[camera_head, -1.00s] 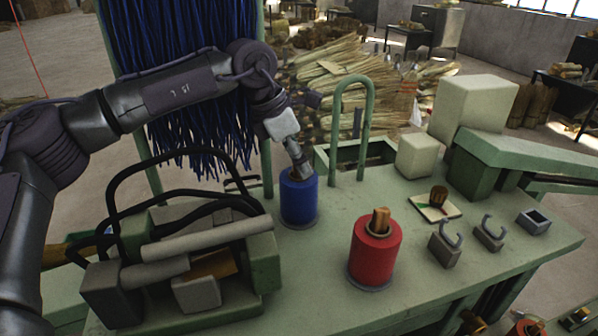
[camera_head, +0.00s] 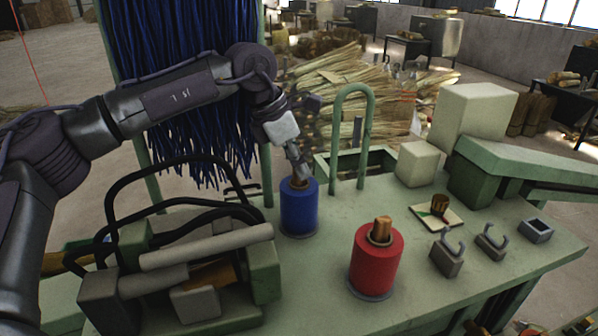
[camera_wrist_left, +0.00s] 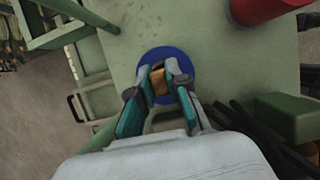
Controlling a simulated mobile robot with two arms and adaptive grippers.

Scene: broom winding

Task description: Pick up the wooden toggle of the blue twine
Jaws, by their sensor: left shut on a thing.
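The blue twine (camera_head: 299,212) is a spool standing upright on the green bench, left of a red spool. Its wooden toggle (camera_head: 299,184) stands at the top centre of the spool. My left gripper (camera_head: 302,175) points down over the blue spool with its fingertips at the toggle. In the left wrist view the two fingers (camera_wrist_left: 161,85) are shut on the brown toggle (camera_wrist_left: 161,88), with the blue spool (camera_wrist_left: 165,60) behind it. My right gripper is not in view.
The red spool (camera_head: 376,262) with its own wooden toggle (camera_head: 382,228) stands to the right. A green hoop (camera_head: 353,92) rises behind. Clamp blocks and dark hoses (camera_head: 180,165) lie to the left. Metal hooks (camera_head: 447,252) stand at the right.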

